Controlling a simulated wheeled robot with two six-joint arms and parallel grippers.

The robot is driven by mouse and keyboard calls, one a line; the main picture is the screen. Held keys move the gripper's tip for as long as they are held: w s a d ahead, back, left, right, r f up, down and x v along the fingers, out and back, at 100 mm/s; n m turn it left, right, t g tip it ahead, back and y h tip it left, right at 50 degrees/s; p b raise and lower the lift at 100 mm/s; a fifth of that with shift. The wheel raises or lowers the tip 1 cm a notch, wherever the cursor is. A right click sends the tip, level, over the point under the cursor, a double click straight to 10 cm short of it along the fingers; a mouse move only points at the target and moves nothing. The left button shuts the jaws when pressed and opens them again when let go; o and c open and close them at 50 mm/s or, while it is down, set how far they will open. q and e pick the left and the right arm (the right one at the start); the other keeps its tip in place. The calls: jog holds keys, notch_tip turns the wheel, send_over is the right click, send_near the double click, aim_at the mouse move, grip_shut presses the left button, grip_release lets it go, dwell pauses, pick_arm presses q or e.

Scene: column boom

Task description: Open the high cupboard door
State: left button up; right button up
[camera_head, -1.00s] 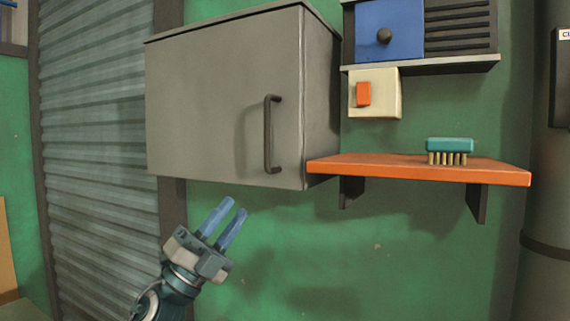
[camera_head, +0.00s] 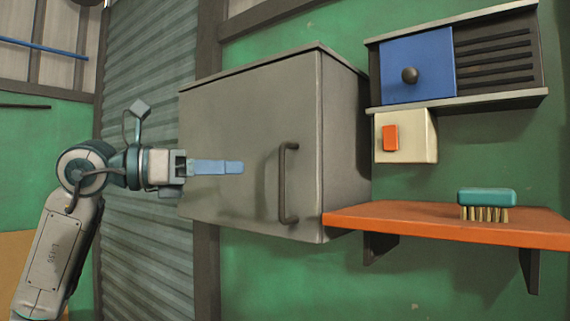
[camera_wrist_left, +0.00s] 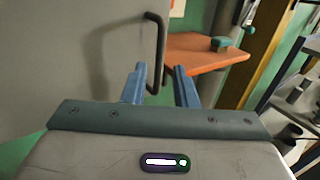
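The grey high cupboard (camera_head: 245,120) hangs on the green wall, its door shut. A dark vertical bar handle (camera_head: 283,185) sits near the door's right edge. My left gripper (camera_head: 240,167) is in front of the door, to the left of the handle and apart from it, pointing right. In the left wrist view the two blue fingers (camera_wrist_left: 160,82) are spread with a gap between them and nothing in it. The handle (camera_wrist_left: 160,50) shows there just beyond the fingertips. My right gripper is in neither view.
An orange shelf (camera_head: 440,225) with a teal brush (camera_head: 487,198) is right of the cupboard's lower edge. A cream switch box (camera_head: 420,137) and a blue-doored unit (camera_head: 425,75) are above the shelf. Corrugated metal (camera_head: 150,80) is at the left.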

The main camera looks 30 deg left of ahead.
aim_at(275, 166)
pick_arm(q)
jog(key=p+x, duration=0.5)
jog(key=x, duration=0.4)
jog(key=shift+w+d+p, duration=0.2)
jog(key=shift+p, duration=0.1)
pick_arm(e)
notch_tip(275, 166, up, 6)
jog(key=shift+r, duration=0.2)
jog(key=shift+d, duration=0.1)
pick_arm(q)
grip_shut()
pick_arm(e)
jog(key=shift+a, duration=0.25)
